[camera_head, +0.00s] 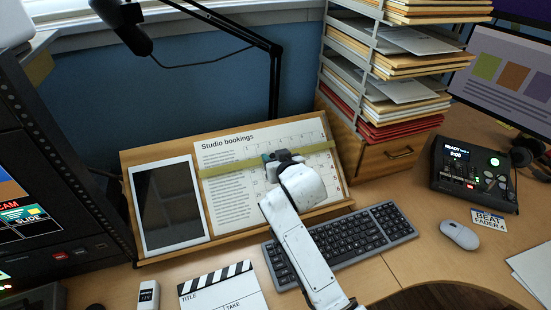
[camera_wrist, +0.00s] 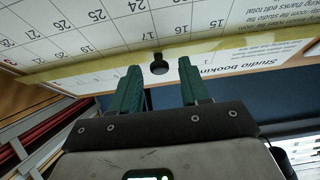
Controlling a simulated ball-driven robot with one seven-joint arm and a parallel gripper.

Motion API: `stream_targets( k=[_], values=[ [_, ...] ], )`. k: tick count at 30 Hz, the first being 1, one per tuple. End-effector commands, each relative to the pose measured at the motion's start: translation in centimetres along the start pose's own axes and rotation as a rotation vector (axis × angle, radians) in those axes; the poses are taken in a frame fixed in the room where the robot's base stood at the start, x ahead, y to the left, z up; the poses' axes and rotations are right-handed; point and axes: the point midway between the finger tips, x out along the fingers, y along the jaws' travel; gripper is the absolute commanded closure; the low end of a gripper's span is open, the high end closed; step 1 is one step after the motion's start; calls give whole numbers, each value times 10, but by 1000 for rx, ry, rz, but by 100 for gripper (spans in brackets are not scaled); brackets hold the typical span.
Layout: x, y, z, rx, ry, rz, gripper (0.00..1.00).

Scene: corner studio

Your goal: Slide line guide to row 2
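The line guide (camera_head: 228,166) is a yellow-green see-through strip lying across the Studio bookings sheet (camera_head: 222,150) on a tilted wooden board, below the title and the top text. In the wrist view the guide (camera_wrist: 235,50) crosses the upside-down sheet (camera_wrist: 70,28), and its black knob (camera_wrist: 159,65) stands out from it. My gripper (camera_wrist: 158,66) is open, with its teal fingertips apart and the knob in the gap between them near the tips. I cannot tell whether either finger touches it. In the head view my gripper (camera_head: 269,158) and wrist hide the knob and part of the calendar.
A tablet (camera_head: 166,205) leans on the board left of the sheet. A keyboard (camera_head: 345,240) and a clapperboard (camera_head: 222,290) lie in front. A paper-filled rack (camera_head: 395,60) stands to the right, and a microphone arm (camera_head: 275,80) rises behind the board.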

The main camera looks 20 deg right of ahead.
Motion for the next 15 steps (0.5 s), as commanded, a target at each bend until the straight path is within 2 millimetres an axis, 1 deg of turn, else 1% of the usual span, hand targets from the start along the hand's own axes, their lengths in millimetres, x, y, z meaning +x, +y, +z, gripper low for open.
stream_targets(
  k=[8,11,15],
  values=[
    [-3,0,0,0,1,0,55],
    [-11,0,0,0,1,0,55],
    [-31,0,0,2,1,0,55]
  ],
)
